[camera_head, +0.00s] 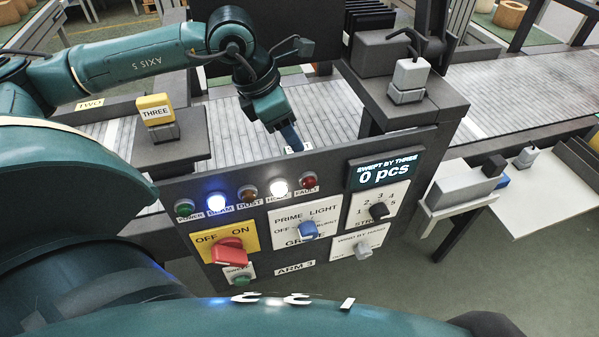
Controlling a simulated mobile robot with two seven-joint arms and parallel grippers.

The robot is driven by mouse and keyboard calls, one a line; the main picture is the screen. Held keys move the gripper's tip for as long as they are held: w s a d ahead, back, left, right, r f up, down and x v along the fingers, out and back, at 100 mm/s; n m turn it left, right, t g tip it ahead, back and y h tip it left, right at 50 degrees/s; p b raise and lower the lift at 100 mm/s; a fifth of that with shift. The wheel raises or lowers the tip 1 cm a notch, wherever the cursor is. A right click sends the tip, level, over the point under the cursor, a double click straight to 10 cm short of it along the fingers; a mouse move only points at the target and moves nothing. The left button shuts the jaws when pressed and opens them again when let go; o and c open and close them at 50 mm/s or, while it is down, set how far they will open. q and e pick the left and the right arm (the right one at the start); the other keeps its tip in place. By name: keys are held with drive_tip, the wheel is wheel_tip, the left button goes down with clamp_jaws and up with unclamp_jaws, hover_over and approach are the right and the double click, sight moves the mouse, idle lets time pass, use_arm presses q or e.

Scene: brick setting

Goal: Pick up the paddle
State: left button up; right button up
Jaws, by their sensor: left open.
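A teal arm marked AXIS 5 comes in from the left and bends down over the slatted conveyor. At its end is my left gripper (291,138), a narrow blue-grey tip pointing down just behind the top edge of the control panel (334,268). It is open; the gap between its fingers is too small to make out. I cannot pick out a paddle with certainty; the panel hides what lies below the tip. My right gripper is not in view.
The conveyor (345,97) runs across behind the panel. A yellow THREE block (156,110) stands on a dark ledge at left. A grey knobbed block (409,80) stands on the dark housing at right. A white table (545,203) lies further right, with open floor below.

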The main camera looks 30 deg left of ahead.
use_arm(q)
drive_tip(key=shift+p+x, duration=0.9)
drive_tip(key=shift+x, duration=3)
drive_tip(key=shift+s+a, duration=0.15)
drive_tip(key=shift+s, duration=0.05)
clamp_jaws()
